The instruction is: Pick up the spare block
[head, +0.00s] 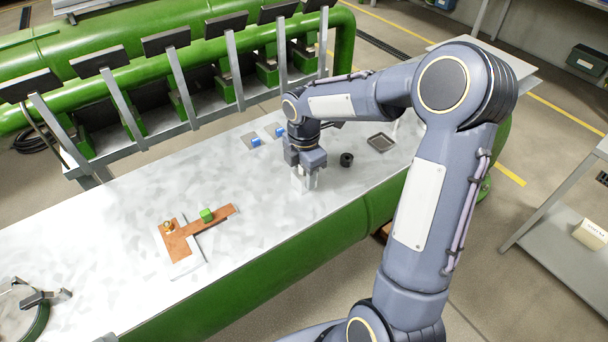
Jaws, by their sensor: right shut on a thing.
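My right gripper (304,180) points down over the white work table (110,215), right of the table's middle. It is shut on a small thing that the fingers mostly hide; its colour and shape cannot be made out. A green block (207,215) sits on a brown bar (220,222) to the left of the gripper. Two small blue blocks lie on grey pads behind the gripper: one on the left (256,142), one on the right (279,132). Which block is the spare one cannot be told from markings. My left gripper does not show.
A black ring (346,159) and a dark shallow tray (381,143) lie right of the gripper. A round green-rimmed fixture (22,312) is at the near left. Green pipework with dark panels (166,40) runs along the back. The table between bar and gripper is clear.

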